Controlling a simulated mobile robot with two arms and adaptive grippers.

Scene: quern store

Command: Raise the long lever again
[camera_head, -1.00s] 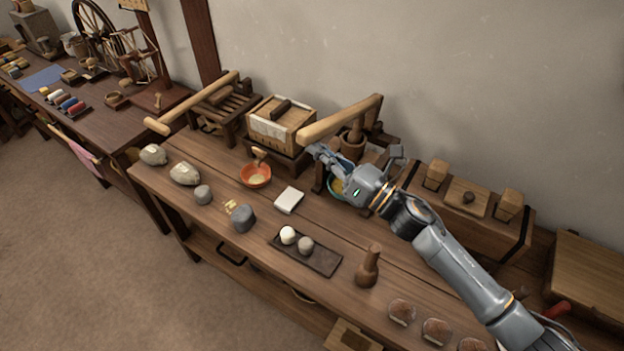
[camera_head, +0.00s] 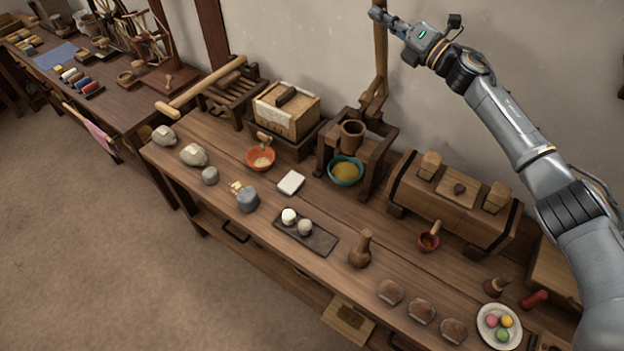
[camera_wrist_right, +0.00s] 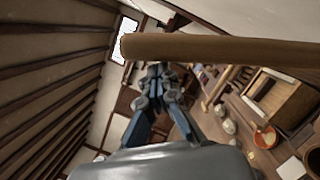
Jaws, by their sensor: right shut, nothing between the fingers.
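The long wooden lever (camera_head: 381,62) of the middle press stands nearly upright against the wall. Its upper part is partly hidden by my right gripper. The press frame (camera_head: 386,140) stands on the bench, with a wooden cup-shaped part (camera_head: 352,134) and a teal bowl of yellow contents (camera_head: 345,170). My right gripper (camera_head: 377,14) is shut and empty beside the lever's upper part. In the right wrist view the lever (camera_wrist_right: 220,48) crosses above the closed fingers (camera_wrist_right: 158,78); I cannot tell whether they touch. My left gripper is not in view.
Left of the press are a cloth-draped box (camera_head: 287,110) and a second press with a long sloping beam (camera_head: 205,85). A banded wooden chest (camera_head: 455,205) is at right. Stones, bowls, a dark tray (camera_head: 322,243) and a plate (camera_head: 487,335) occupy the bench.

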